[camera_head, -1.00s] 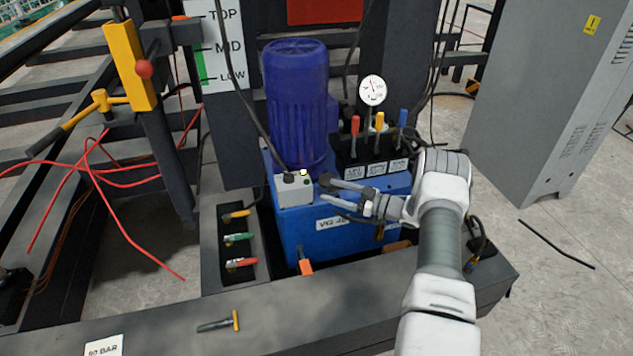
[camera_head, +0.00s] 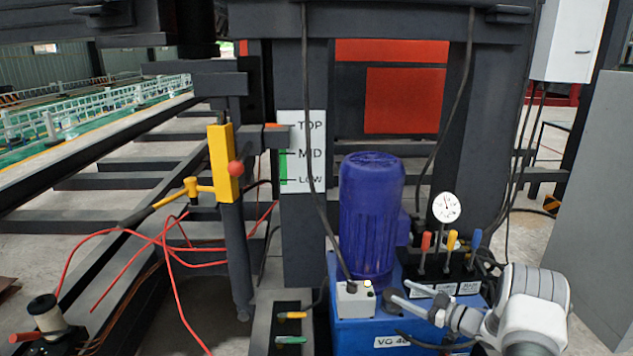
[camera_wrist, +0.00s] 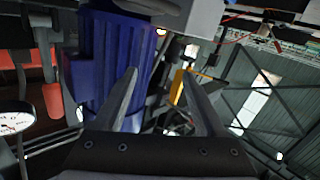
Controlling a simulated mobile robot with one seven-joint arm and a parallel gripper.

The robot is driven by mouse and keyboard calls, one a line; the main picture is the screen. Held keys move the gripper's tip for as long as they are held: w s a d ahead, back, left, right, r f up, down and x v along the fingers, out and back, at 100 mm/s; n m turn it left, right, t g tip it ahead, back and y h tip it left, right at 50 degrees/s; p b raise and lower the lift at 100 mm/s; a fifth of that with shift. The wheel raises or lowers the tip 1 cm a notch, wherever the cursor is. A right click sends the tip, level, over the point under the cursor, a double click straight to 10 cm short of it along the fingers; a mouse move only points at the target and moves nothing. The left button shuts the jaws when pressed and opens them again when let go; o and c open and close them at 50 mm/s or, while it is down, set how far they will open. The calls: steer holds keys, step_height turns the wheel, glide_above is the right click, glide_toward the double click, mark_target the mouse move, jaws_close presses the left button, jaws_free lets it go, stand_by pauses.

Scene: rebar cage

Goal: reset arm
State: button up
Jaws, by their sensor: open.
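My gripper (camera_head: 413,305) is at the lower right in the head view, in front of the blue power unit (camera_head: 352,334) and right of its small grey switch box (camera_head: 354,300). Its two fingers are apart with nothing between them. In the wrist view my gripper (camera_wrist: 158,95) also shows open and empty, its fingers reaching up in front of the blue ribbed motor (camera_wrist: 103,60). The same motor (camera_head: 371,220) stands upright on the unit in the head view. I cannot tell whether a finger touches the switch box.
Red, yellow and blue levers (camera_head: 452,243) and a round gauge (camera_head: 446,207) are close behind my arm. A yellow post with a red knob (camera_head: 223,165) stands left, beside a TOP/MID/LOW scale (camera_head: 302,150). Red cables (camera_head: 168,240) hang at left. A grey cabinet (camera_head: 600,220) is at right.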

steer(key=w+d+r+m+t+h, duration=0.1)
steer(key=w+r+h, duration=0.2)
steer(key=r, duration=0.4)
steer(key=w+r+m+t+h, duration=0.1)
steer(key=w+r+h, duration=0.2)
steer(key=r, duration=0.5)
steer(key=s+r+m+h, duration=0.35)
steer(key=r+h, duration=0.25)
steer(key=r, duration=0.5)
steer(key=s+a+r+m+g+h, duration=0.2)
steer(key=s+r, duration=0.4)
steer(key=s, duration=0.2)
steer(key=s+a+f+m+g+y, duration=0.15)
steer(key=s+a, duration=0.25)
steer(key=s, duration=0.8)
steer(key=s+a+f+g, duration=0.1)
steer(key=s+a+g, duration=0.3)
steer(key=s, duration=0.8)
steer(key=s+a+f+m+g+y, duration=0.15)
steer(key=s+a, duration=0.35)
steer(key=s, duration=0.6)
step_height(320, 180, up, 24)
steer(key=p, duration=2.4)
steer(key=shift+h, duration=0.4)
steer(key=shift+a, duration=0.1)
